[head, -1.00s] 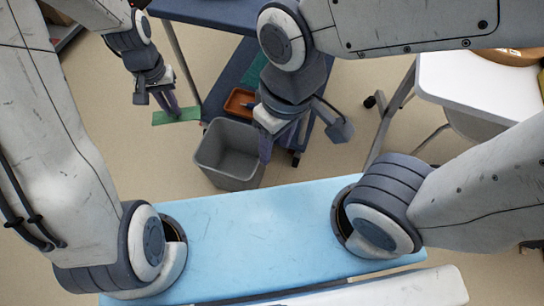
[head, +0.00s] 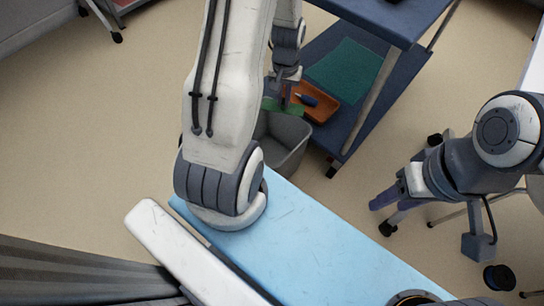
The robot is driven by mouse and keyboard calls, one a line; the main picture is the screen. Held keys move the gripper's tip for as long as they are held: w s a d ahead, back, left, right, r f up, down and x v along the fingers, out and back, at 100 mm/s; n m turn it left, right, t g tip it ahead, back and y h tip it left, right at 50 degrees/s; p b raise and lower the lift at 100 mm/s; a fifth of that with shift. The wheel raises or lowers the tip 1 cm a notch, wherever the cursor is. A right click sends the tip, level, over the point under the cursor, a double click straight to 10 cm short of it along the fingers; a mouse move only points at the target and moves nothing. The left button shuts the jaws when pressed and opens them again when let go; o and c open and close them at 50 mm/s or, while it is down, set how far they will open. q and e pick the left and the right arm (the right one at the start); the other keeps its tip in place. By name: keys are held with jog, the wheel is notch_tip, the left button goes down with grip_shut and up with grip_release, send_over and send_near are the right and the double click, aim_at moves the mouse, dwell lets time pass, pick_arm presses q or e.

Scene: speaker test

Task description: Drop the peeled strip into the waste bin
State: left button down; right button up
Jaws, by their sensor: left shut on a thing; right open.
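The peeled strip is a flat green piece (head: 271,104) in the head view, at upper centre. My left gripper (head: 285,100) is shut on it and holds it in the air. The grey waste bin (head: 290,157) stands on the floor just below it in the picture. The strip overlaps the bin's far rim in view; I cannot tell whether it is fully above the opening. My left arm hides the bin's left part. My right gripper (head: 384,212) is open and empty at the right, away from the bin.
A blue cart (head: 365,125) stands behind and right of the bin. Its lower shelf holds an orange tray (head: 322,112) with a blue-handled tool and a green cloth (head: 345,70). A light blue padded surface (head: 320,235) lies in front. Floor at left is clear.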

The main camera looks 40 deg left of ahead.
pick_arm(q)
jog(key=s+a+f+n+b, duration=0.1)
jog(key=a+f+b, duration=0.1)
jog(key=f+b, duration=0.2)
jog(key=s+a+f+n+b, duration=0.1)
jog(key=a+f+b, duration=0.2)
jog(key=f, duration=0.7)
jog(key=b, duration=0.2)
jog(key=shift+s+a+b, duration=0.15)
jog(key=shift+s+b, duration=0.15)
jog(key=shift+s, duration=0.1)
pick_arm(e)
notch_tip(320, 180, down, 11)
jog(key=shift+f, duration=0.2)
pick_arm(q)
jog(key=c, duration=0.8)
grip_release()
jog(key=shift+c, duration=0.2)
jog(key=shift+r, duration=0.1)
pick_arm(e)
jog(key=shift+r, duration=0.1)
pick_arm(q)
notch_tip(320, 180, up, 10)
jog(key=p, duration=0.6)
jog(key=shift+r, duration=0.2)
pick_arm(e)
notch_tip(320, 180, up, 6)
jog(key=shift+f, duration=0.15)
